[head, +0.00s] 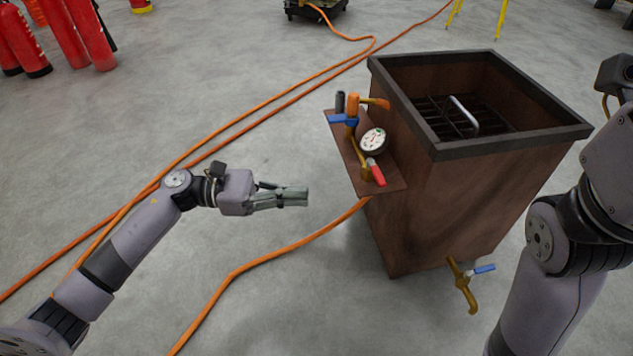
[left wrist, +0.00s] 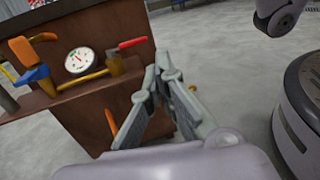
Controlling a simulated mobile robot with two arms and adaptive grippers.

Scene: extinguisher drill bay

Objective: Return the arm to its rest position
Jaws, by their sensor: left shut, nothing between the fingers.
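My left gripper (head: 296,196) is shut and empty in the head view. It is held out over the floor, to the left of the brown drill box (head: 440,215) and apart from it. In the left wrist view its fingers (left wrist: 165,75) come together in front of the box. The box carries a side shelf (head: 385,180) with a round gauge (head: 373,140), a red-handled valve (head: 376,172) and a blue-handled valve (head: 343,119). My right arm comes in at the right edge; its gripper is out of view.
An orange hose (head: 240,270) runs over the floor to the box, below my left arm. A low tap with a blue handle (head: 484,269) juts from the box's front. Red extinguishers (head: 85,35) stand at the far left.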

